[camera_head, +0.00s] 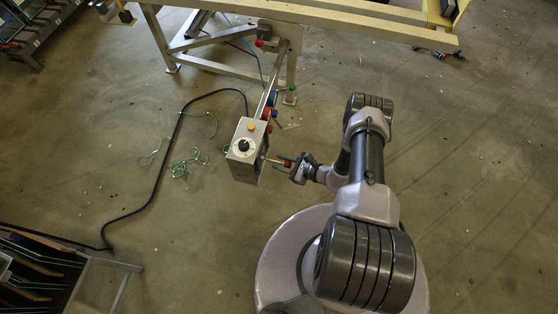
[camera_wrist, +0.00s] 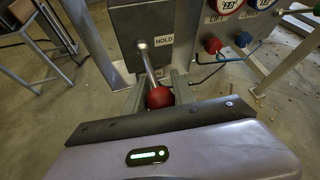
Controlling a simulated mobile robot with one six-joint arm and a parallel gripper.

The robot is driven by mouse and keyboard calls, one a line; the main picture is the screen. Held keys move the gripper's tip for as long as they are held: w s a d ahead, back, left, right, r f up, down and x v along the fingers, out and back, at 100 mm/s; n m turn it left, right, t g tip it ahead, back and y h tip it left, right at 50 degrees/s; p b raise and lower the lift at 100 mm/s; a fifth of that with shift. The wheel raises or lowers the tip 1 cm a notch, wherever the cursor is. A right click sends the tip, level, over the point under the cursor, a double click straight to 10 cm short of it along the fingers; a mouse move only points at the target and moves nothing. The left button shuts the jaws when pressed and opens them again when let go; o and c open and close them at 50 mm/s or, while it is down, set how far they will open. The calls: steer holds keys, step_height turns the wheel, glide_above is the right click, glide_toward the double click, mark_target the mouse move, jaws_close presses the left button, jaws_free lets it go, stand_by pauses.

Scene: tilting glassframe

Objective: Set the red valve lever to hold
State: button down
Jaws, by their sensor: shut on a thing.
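The red valve lever is a metal rod with a red ball knob (camera_wrist: 160,97), on the front of a grey metal box (camera_wrist: 128,27) in the wrist view. The rod slants down from its pivot, past a lower label (camera_wrist: 158,73) whose text is partly hidden. A HOLD label (camera_wrist: 163,41) sits beside the pivot, to its right. My gripper (camera_wrist: 158,92) is shut on the red knob, with a finger on either side. In the head view my gripper (camera_head: 287,163) reaches the right side of the box (camera_head: 247,150).
A black cable (camera_head: 158,180) and green cord (camera_head: 190,163) lie on the floor at left.

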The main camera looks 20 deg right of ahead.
steer(key=shift+r, duration=0.15)
stand_by(0.4)
steer(key=c, duration=1.1)
jaws_free()
steer(key=p+v, duration=0.5)
steer(key=v, duration=1.2)
steer(key=shift+s+r, duration=0.15)
steer(key=shift+r, duration=0.15)
